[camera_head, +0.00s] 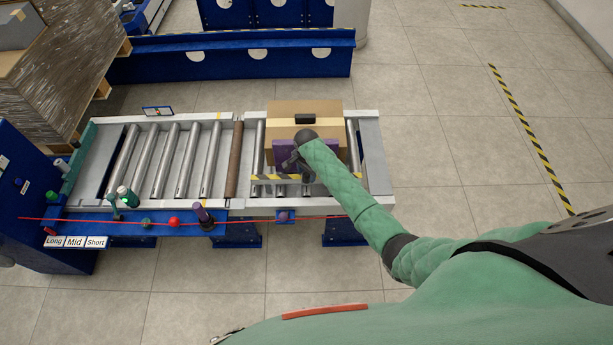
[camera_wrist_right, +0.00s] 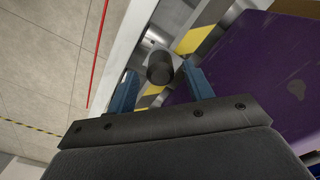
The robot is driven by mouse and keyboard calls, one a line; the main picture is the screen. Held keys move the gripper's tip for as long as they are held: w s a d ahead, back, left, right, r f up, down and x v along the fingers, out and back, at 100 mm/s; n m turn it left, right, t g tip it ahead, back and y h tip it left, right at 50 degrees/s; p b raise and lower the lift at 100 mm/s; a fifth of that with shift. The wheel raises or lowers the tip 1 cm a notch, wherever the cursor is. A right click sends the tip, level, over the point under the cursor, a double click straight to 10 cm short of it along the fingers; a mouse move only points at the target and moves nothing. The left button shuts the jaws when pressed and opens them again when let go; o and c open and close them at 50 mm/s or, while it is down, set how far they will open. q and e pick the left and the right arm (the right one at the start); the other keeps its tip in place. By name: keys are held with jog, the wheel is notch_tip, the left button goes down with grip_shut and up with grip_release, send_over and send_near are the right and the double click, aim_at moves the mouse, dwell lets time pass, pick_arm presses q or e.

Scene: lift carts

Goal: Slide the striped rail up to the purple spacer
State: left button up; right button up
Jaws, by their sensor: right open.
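The striped rail (camera_head: 262,178), yellow and black, lies across the rollers at the near side of the right conveyor section. It also shows in the right wrist view (camera_wrist_right: 195,40). The purple spacer (camera_head: 283,146) stands behind it against a cardboard box (camera_head: 290,112); in the right wrist view the spacer (camera_wrist_right: 258,70) fills the right, with a narrow grey strip between it and the rail. My right gripper (camera_wrist_right: 158,74) is open, its blue fingers on either side of a dark round knob (camera_wrist_right: 160,68) at the rail. Contact is unclear. My right arm hides part of the spacer and rail.
More rollers (camera_head: 165,160) extend left, with a brown roller (camera_head: 233,160) between sections. A red cord (camera_head: 120,220) runs along the near blue frame, by bottle-like objects (camera_head: 126,197). A blue barrier (camera_head: 230,58) stands behind. The floor at right is clear.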

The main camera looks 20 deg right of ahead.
notch_tip(320, 180, up, 4)
jog(key=shift+f+b, duration=0.1)
jog(key=shift+b, duration=0.35)
pick_arm(q)
jog(key=shift+w+d+r, duration=0.45)
jog(key=shift+w+r, duration=0.05)
jog(key=shift+r, duration=0.2)
jog(key=shift+w+d+r, duration=0.4)
jog(key=shift+w+r, duration=0.1)
jog(key=shift+r, duration=0.15)
pick_arm(e)
jog(key=shift+r, duration=0.75)
